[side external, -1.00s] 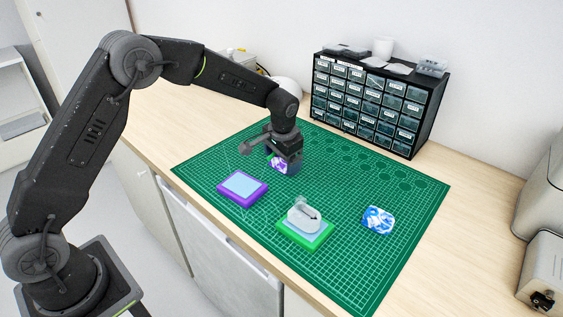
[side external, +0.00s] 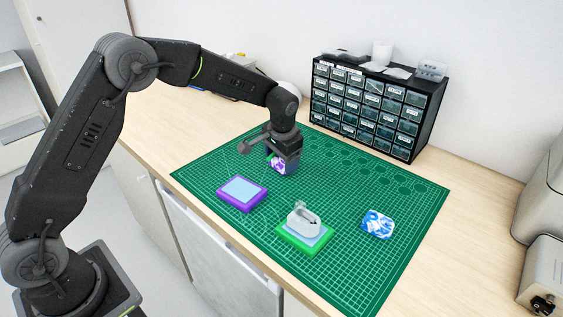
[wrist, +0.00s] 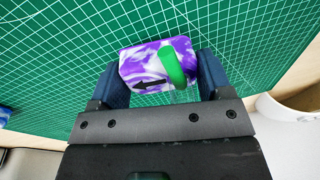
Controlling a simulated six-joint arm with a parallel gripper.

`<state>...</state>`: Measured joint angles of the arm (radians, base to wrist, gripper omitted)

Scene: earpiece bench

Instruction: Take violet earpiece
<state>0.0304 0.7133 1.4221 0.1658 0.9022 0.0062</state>
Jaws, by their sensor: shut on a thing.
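The violet earpiece (side external: 279,166), swirled violet and white, is in my gripper over the far left part of the green mat. In the wrist view the violet earpiece (wrist: 146,66) shows a green stem and a dark arrow mark. My gripper (wrist: 161,72) is shut on it, with one blue finger at each side. Its underside is hidden, so I cannot tell whether it touches the mat. A violet-rimmed pad (side external: 242,208) with a pale blue top lies empty nearer the front.
A green-rimmed pad (side external: 290,241) carries a grey-white piece (side external: 304,219). A blue and white earpiece (side external: 378,224) lies on the mat (side external: 340,272) to the right. A drawer cabinet (side external: 372,110) stands behind. The mat between the pads and the cabinet is mostly clear.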

